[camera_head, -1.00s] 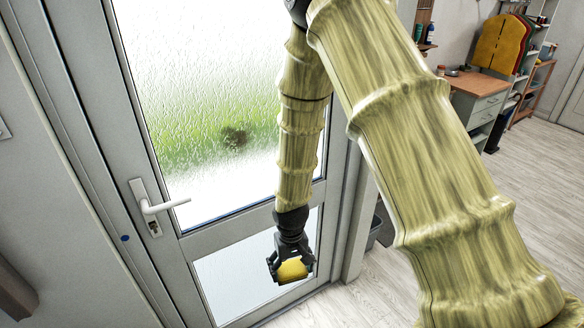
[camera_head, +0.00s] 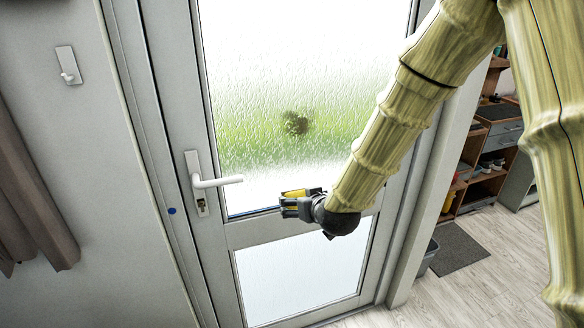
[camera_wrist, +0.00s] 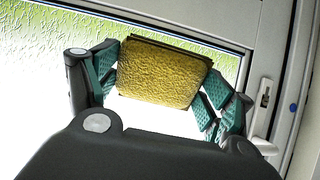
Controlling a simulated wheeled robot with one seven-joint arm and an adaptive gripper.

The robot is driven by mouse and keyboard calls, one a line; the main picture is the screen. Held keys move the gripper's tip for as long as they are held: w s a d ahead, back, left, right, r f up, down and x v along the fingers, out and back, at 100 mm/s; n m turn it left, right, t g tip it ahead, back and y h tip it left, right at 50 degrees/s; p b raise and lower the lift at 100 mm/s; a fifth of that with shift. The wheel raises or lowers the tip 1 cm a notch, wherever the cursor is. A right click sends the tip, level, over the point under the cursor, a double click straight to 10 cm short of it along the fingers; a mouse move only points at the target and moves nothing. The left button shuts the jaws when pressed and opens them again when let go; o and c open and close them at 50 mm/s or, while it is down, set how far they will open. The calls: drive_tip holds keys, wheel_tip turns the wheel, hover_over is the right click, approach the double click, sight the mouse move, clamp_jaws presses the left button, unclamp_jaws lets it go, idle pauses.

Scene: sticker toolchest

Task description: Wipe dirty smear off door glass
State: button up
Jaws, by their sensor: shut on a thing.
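The dirty smear (camera_head: 296,123) is a dark brownish blotch on the upper pane of frosted door glass (camera_head: 260,60), in front of a green blur. My gripper (camera_head: 292,204) is shut on a yellow sponge (camera_wrist: 165,72), which sits between its teal-padded fingers in the wrist view. The sponge also shows as a yellow strip in the head view (camera_head: 295,193). In the head view the gripper is below the smear, near the pane's lower edge, pointing left. I cannot tell whether the sponge touches the glass. The smear is not seen in the wrist view.
A white door handle (camera_head: 217,182) stands out to the left of my gripper; it also shows at the right in the wrist view (camera_wrist: 264,145). A wall hook (camera_head: 68,66) is at the far left. A bin (camera_head: 428,257), a dark mat (camera_head: 457,249) and shelves are at the right.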

sight(295, 193)
drive_tip(key=r+t+b, duration=0.1)
drive_tip(key=w+a+r+t+y, duration=0.1)
drive_tip(key=r, duration=0.1)
drive_tip(key=r+b, duration=0.1)
drive_tip(key=r, duration=0.1)
drive_tip(key=shift+w+a+t+b, duration=0.3)
drive_tip(key=shift+t, duration=0.1)
wheel_tip(295, 193, up, 9)
drive_tip(key=a+t+b, duration=0.1)
drive_tip(key=t+b, duration=0.1)
drive_tip(key=t, duration=0.1)
drive_tip(key=shift+y, duration=0.4)
drive_tip(key=shift+x, duration=2.95)
drive_tip(key=shift+x, duration=0.95)
drive_tip(key=shift+d, duration=0.2)
drive_tip(key=shift+w+d, duration=0.25)
drive_tip(key=shift+d, duration=0.7)
drive_tip(key=shift+w+d, duration=0.25)
drive_tip(key=shift+d, duration=0.65)
drive_tip(key=shift+w+d, duration=0.25)
drive_tip(key=shift+d, duration=0.35)
drive_tip(key=shift+w+d, duration=0.3)
drive_tip(key=shift+d, duration=0.35)
drive_tip(key=shift+w+d, duration=0.25)
drive_tip(key=shift+d, duration=0.35)
drive_tip(key=shift+d, duration=0.1)
